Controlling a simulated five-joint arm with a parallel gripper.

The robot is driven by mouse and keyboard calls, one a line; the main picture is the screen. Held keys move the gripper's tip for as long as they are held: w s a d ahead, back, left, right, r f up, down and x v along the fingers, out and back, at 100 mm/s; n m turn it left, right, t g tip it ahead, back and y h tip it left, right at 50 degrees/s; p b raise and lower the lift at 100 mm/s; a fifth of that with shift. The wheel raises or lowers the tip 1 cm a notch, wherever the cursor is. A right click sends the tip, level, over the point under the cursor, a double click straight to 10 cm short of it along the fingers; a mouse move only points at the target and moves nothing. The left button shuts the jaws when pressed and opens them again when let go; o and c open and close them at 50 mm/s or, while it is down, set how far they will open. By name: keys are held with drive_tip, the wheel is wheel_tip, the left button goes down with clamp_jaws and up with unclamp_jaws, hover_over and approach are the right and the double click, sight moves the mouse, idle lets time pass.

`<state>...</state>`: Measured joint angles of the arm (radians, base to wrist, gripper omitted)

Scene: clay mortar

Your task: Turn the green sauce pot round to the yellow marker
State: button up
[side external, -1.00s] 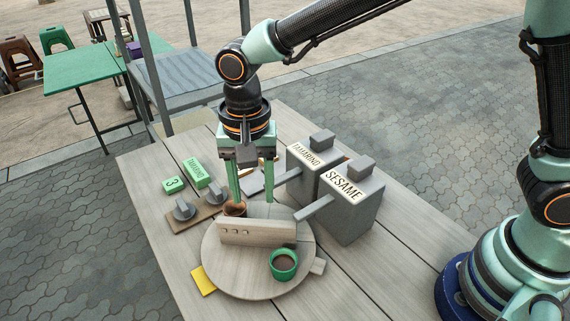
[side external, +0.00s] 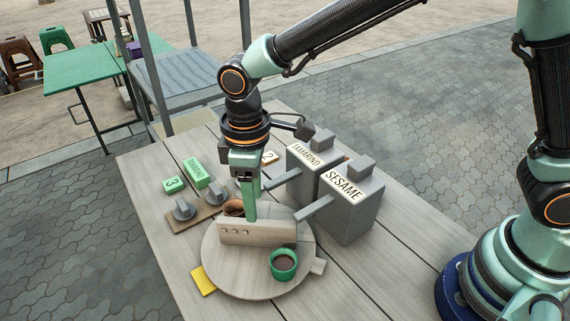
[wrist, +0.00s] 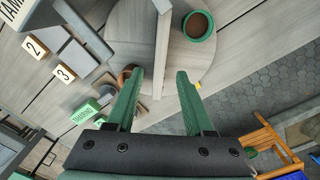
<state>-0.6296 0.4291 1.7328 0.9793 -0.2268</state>
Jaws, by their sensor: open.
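The green sauce pot (side external: 284,265), with brown contents, stands on the front right of the round wooden turntable (side external: 230,283). It shows at the top of the wrist view (wrist: 199,25). The yellow marker (side external: 203,280) lies at the turntable's left front edge; a sliver shows in the wrist view (wrist: 198,85). An upright wooden divider (side external: 265,232) crosses the turntable. My gripper (side external: 251,218) is open over the divider, and in the wrist view its fingers (wrist: 160,72) appear on either side of it. A brown clay pot (side external: 233,207) is partly hidden behind the divider.
Grey boxes labelled TAMARIND (side external: 309,167) and SESAME (side external: 347,205) stand at the right, their handles reaching toward the turntable. A board with two grey knobs (side external: 185,208) and green blocks (side external: 195,172) lie at the left. The table's front right is clear.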

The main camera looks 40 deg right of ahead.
sight(257, 233)
wheel_tip(257, 233, down, 10)
drive_tip(key=shift+f, duration=0.2)
clamp_jaws()
idle(1.6)
